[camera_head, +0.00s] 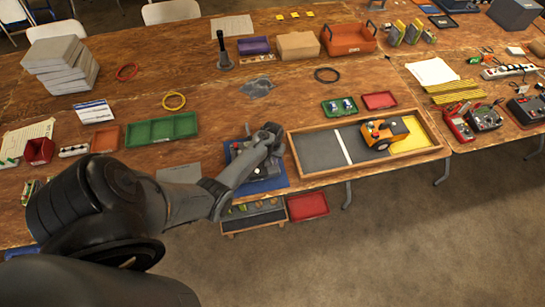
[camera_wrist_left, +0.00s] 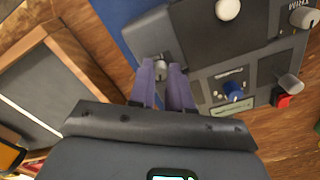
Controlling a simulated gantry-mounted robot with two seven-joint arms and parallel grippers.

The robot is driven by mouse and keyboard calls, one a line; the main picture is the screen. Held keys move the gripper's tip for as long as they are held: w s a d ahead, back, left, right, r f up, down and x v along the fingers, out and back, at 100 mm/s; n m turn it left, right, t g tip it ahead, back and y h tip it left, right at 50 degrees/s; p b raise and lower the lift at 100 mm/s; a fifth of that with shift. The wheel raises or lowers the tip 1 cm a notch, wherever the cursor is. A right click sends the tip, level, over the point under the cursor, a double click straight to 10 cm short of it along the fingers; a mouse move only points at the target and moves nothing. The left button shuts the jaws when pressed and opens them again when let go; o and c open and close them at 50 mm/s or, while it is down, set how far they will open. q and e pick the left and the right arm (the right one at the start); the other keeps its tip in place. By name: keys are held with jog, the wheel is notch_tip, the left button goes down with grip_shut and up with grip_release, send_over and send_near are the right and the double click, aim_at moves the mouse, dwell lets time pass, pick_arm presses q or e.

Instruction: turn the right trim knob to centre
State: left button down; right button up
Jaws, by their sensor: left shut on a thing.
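The dark control box (camera_head: 240,150) sits on a blue mat (camera_head: 268,185), and my left gripper (camera_head: 268,150) is over its right side. In the left wrist view, the gripper's two purple-grey fingers (camera_wrist_left: 163,88) are closed around a small grey knob, the right trim knob (camera_wrist_left: 161,68). The fingers partly cover this knob, and I cannot read its pointer. A second grey knob (camera_wrist_left: 303,17) beside TRIM lettering is at the far side of the panel (camera_wrist_left: 205,75). My right gripper is not in view.
The panel also has a pale round knob (camera_wrist_left: 228,9), a blue knob (camera_wrist_left: 233,91) and a red button (camera_wrist_left: 282,100). A wood-framed tray (camera_head: 315,173) with an orange vehicle (camera_head: 384,132) stands close on the right. A green tray (camera_head: 160,130) is to the left.

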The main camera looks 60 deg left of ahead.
pick_arm(q)
jog(key=shift+n+p, duration=0.7)
jog(key=shift+n, duration=1.1)
jog(key=c, duration=1.3)
grip_release()
jog(key=shift+c, duration=0.2)
jog(key=shift+r, duration=0.1)
notch_tip(320, 180, up, 11)
jog(key=p, duration=0.2)
jog(key=shift+f, duration=0.2)
